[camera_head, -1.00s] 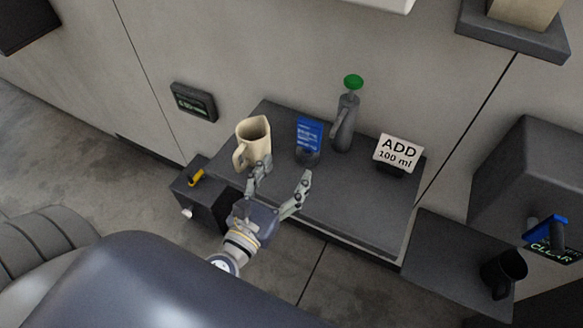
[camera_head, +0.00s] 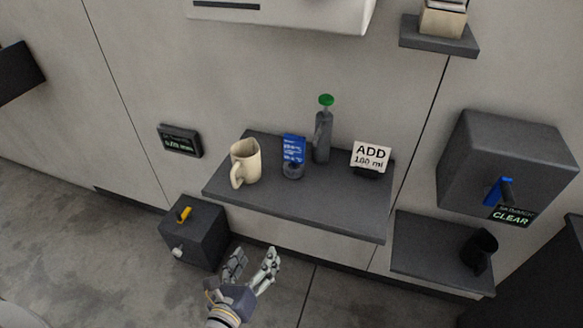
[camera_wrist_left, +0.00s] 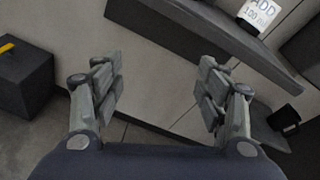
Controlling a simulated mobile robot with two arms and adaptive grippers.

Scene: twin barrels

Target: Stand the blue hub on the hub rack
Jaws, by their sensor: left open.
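I cannot make out a blue hub or a hub rack for certain in either view. Blue shows on a small upright card (camera_head: 293,147) on the middle shelf (camera_head: 330,208) and on a lever (camera_head: 492,193) on the grey wall box at the right. My left gripper (camera_head: 254,256) is open and empty, in front of and below the shelf, in the head view. In the left wrist view its two fingers (camera_wrist_left: 158,82) stand wide apart with only floor and wall between them. My right gripper is not in view.
The shelf holds a cream pitcher (camera_head: 246,163), a dark green-topped bottle (camera_head: 323,137) and an "ADD 100 ml" sign (camera_head: 370,156). A dark box (camera_head: 196,236) with a yellow lever stands left below. A black mug (camera_head: 482,250) sits on the lower right shelf.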

